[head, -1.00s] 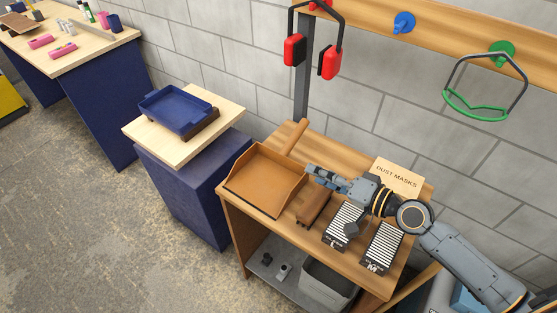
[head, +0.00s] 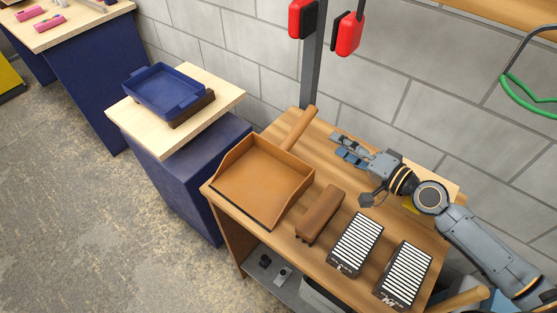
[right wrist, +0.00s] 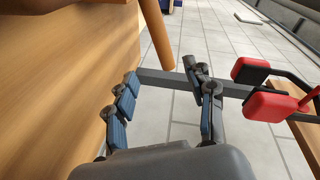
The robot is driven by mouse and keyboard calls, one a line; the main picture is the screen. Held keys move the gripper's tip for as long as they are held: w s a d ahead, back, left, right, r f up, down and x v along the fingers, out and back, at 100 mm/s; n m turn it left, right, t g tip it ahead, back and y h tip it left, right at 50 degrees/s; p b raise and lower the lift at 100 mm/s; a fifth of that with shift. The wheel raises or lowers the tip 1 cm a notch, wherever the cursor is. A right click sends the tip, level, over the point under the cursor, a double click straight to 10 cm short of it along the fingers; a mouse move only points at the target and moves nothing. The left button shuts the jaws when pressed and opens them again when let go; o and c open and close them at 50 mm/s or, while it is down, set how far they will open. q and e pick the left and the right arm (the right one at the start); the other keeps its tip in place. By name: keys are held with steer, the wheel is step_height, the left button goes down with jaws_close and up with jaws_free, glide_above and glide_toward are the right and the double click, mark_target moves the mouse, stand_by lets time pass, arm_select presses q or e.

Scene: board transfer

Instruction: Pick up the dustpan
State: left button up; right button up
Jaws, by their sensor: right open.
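The dustpan is an orange-brown open tray (head: 262,185) with a round wooden handle (head: 300,127) pointing toward the wall. It lies on the wooden table in the head view. My right gripper (head: 343,148) is open and empty, just right of the handle, with its fingers pointing toward it. In the right wrist view, the handle (right wrist: 157,35) hangs into the picture ahead of the spread fingertips (right wrist: 162,76), and a gap seems to remain. My left gripper is not in view.
A brown brush-like block (head: 320,214) and two striped boxes (head: 356,243) (head: 404,273) stand right of the pan. A dark post (head: 313,65) rises behind the handle, with red earmuffs (head: 348,35) above. A blue tray (head: 165,90) sits on the stand to the left.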

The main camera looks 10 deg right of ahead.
mark_target(306, 127)
steer(key=shift+w+a+r, duration=0.1)
steer(key=shift+w+a, duration=0.1)
steer(key=shift+w, duration=0.15)
steer(key=p+x, duration=0.3)
steer(key=x, duration=0.4)
steer(key=shift+a, duration=0.1)
steer(key=p+x, duration=0.1)
steer(key=x, duration=0.4)
steer(key=shift+a, duration=0.15)
steer(key=shift+w+a, duration=0.15)
steer(key=shift+w, duration=0.1)
steer(key=shift+s, duration=0.1)
steer(key=shift+c, duration=0.6)
jaws_close()
